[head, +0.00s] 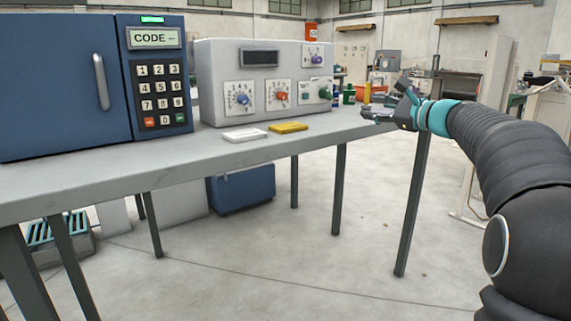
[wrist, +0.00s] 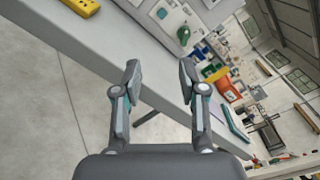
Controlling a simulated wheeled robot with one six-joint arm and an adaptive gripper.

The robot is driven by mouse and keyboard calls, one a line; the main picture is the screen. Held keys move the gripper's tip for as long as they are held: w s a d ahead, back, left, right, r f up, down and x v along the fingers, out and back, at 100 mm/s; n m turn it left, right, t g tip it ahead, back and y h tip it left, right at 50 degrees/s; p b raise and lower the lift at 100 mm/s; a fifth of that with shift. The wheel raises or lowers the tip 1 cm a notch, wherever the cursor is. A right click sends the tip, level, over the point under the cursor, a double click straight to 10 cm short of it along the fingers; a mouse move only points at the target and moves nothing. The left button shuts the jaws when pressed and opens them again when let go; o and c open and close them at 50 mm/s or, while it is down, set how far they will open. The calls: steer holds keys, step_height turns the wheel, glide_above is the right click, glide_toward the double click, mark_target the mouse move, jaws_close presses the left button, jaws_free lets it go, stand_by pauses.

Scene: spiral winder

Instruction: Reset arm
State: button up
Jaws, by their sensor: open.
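My gripper (head: 376,116) is open and empty at the right end of the table in the head view. In the wrist view its two fingers (wrist: 160,78) stand apart with nothing between them. My black ribbed arm reaches in from the right side of the head view. The grey table (head: 225,150) runs across the left and middle, and its edge (wrist: 160,60) passes beyond the fingers in the wrist view.
A blue keypad safe (head: 60,85) and a grey panel box with knobs (head: 225,80) stand on the table. A white block (head: 245,135) and a yellow block (head: 288,127) lie in front. Small bottles (head: 348,95) stand near my gripper. A blue box (head: 243,189) sits below. The front floor is clear.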

steer(key=s+f+n+g+h, duration=0.3)
steer(key=f+n+g, duration=0.1)
steer(key=f, duration=0.9)
steer(key=s+a+f+n+g+h+p, duration=0.1)
steer(key=s+a+f+n+g+h, duration=0.15)
steer(key=s+f+n, duration=0.5)
steer(key=s+a+f+n+h+p, duration=0.1)
steer(key=s+n+p, duration=0.1)
steer(key=s, duration=0.8)
steer(key=s+a+f+n+g+h+p, duration=0.1)
steer(key=s+n+h+p, duration=0.1)
steer(key=s, duration=0.9)
steer(key=s+a+f+n+g+h+p, duration=0.1)
steer(key=s+n, duration=0.3)
steer(key=s, duration=0.7)
steer(key=shift+a+f+h+p, duration=0.25)
steer(key=shift+a+h+p, duration=0.2)
steer(key=shift+a+p, duration=0.05)
